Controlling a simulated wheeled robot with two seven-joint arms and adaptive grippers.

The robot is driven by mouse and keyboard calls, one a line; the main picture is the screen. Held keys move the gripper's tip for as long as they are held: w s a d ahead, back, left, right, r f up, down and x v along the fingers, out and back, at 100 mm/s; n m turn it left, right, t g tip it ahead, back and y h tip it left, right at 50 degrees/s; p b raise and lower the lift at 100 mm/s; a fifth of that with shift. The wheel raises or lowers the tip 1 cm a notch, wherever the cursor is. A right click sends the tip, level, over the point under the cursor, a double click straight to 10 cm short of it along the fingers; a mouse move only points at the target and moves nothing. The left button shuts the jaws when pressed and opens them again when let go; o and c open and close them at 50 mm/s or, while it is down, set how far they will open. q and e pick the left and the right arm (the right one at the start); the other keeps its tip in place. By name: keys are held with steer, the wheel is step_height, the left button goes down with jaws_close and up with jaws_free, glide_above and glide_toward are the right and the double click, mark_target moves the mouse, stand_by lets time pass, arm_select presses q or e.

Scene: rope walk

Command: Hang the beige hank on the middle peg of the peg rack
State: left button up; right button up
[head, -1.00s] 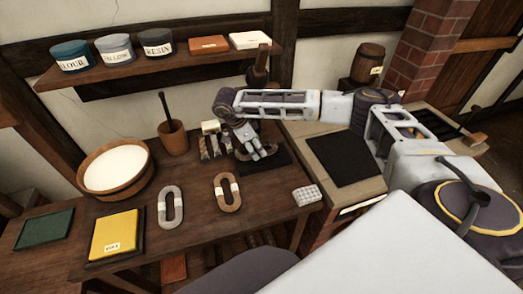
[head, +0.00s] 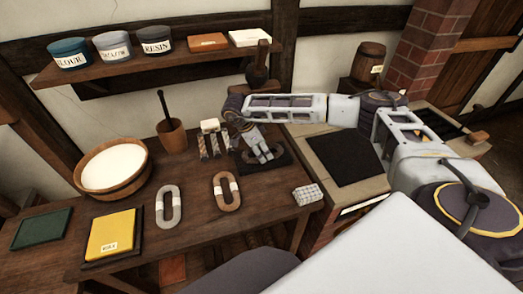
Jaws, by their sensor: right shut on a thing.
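My right gripper (head: 266,157) reaches in from the right and points down over a small dark board (head: 280,160) at the back right of the bench. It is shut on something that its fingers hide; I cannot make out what. A grey oval hank (head: 161,206) with a pale band lies flat at the front of the bench. A tan-brown oval hank (head: 219,197) with a pale band lies to its right. Neither touches the gripper. I cannot make out a clearly beige hank or a rack with pegs. My left gripper is not in view.
A tub of white stuff (head: 112,168), a mortar with pestle (head: 172,136), several small striped pieces (head: 203,146) and a pale block (head: 210,126) stand behind the hanks. A grey studded block (head: 307,195) is at the right edge. A shelf (head: 150,67) with pots hangs above.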

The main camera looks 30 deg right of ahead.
steer(key=shift+f, duration=0.15)
steer(key=o, duration=1.1)
steer(key=shift+c, duration=0.2)
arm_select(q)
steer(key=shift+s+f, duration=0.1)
arm_select(e)
steer(key=shift+a+r, duration=0.15)
steer(key=shift+r, duration=0.2)
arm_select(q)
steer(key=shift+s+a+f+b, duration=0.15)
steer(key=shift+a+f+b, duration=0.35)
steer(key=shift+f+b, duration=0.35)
arm_select(e)
steer(key=s+v, duration=0.1)
steer(key=v, duration=1.2)
steer(key=shift+w, duration=0.3)
